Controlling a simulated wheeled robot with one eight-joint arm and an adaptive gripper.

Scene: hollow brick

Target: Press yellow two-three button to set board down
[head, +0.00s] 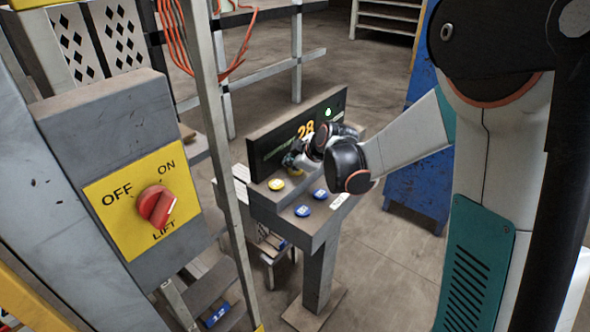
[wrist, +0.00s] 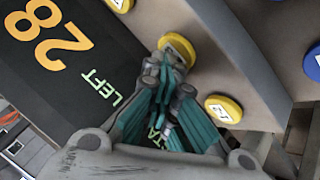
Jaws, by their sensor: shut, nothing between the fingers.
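My gripper (head: 291,160) is shut and empty, low in front of the dark display on the button console. In the wrist view the closed fingertips (wrist: 172,60) overlap the lower edge of a yellow button (wrist: 180,45); its label is hidden, and I cannot tell if they touch it. A second yellow button (wrist: 222,109) sits to the lower right, its label too small to read surely. A third (wrist: 120,4) is cut off at the top. In the head view one yellow button (head: 276,184) shows left of the gripper; my arm hides others.
The display (wrist: 80,60) shows an orange 28 and green text with LEFT. Blue buttons (head: 303,210) (head: 320,194) sit on the console's lower ledge. A grey post (head: 215,120) and a box with a red lift switch (head: 155,206) stand at left. A blue cabinet (head: 415,180) stands behind.

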